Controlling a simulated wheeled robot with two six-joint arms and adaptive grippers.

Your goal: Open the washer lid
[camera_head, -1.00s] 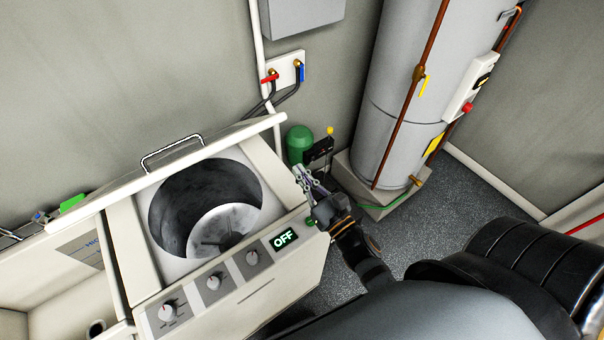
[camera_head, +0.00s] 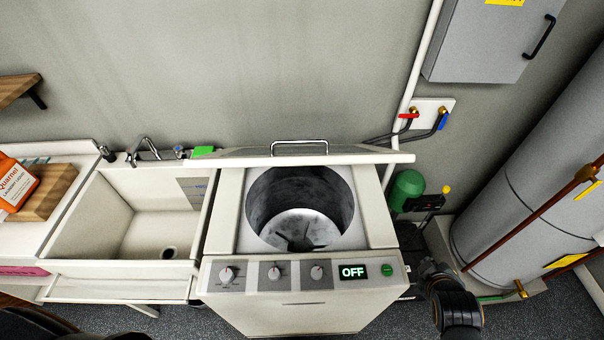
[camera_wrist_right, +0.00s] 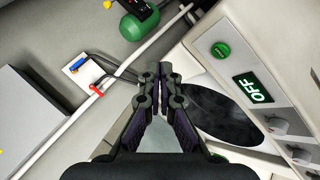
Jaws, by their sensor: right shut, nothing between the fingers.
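The white top-loading washer (camera_head: 300,278) stands in the middle of the head view. Its lid (camera_head: 350,158) is raised and seen nearly edge-on behind the opening, with a metal handle (camera_head: 300,143) on its edge. The round drum (camera_head: 300,205) is uncovered and looks empty. The panel display (camera_head: 353,272) reads OFF. My right arm is at the washer's right side in the head view, its fingertips not clear there. In the right wrist view the right gripper (camera_wrist_right: 160,72) is shut and empty, with the washer opening (camera_wrist_right: 225,110) beyond it to the right. My left gripper does not show.
A sink (camera_head: 135,215) adjoins the washer on the left. A green tank (camera_head: 407,188), water valves (camera_head: 427,116) and a large grey cylinder (camera_head: 530,200) crowd the right side. A grey cabinet (camera_head: 480,45) hangs on the wall.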

